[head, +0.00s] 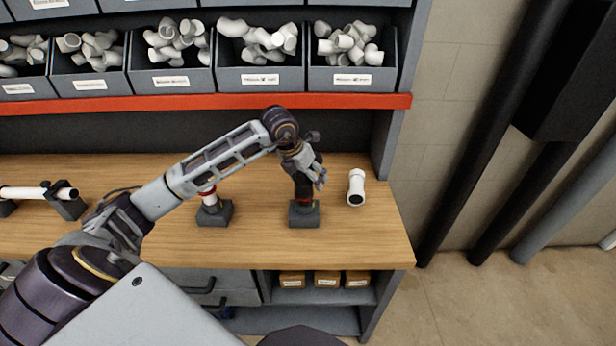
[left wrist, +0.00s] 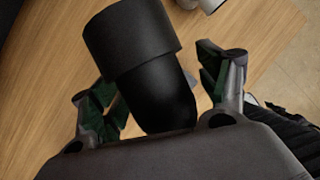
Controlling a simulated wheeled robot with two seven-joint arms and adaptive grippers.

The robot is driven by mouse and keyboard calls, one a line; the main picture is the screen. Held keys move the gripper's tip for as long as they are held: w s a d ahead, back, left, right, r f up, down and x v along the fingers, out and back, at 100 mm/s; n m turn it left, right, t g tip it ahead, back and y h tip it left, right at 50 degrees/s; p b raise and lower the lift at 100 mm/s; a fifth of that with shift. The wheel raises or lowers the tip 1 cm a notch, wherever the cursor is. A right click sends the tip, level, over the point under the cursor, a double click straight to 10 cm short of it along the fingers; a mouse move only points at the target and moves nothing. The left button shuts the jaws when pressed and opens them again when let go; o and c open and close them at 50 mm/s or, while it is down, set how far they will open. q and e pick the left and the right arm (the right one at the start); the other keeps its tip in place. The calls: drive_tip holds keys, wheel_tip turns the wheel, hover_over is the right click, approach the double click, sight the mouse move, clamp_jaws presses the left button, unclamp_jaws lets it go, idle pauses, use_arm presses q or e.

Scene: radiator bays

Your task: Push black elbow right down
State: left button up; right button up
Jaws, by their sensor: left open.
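The black elbow (head: 303,190) stands upright on a dark block (head: 304,217) on the bench, with a thin red band at its foot. My left gripper (head: 308,168) is open, right at the elbow's top, and hides part of it. In the left wrist view the black elbow (left wrist: 135,50) fills the space between the open fingers (left wrist: 158,78). One finger is on each side; I cannot tell whether they touch it. My right gripper is in neither view.
A loose white elbow (head: 356,187) lies on the wooden bench (head: 260,250) to the right. A second block (head: 214,214) with a white, red-banded pipe stands left. A red shelf edge (head: 200,102) and bins of white fittings (head: 262,80) are behind.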

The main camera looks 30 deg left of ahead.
use_arm(q)
drive_tip(key=v, duration=1.2)
drive_tip(key=shift+f, duration=0.1)
idle(0.7)
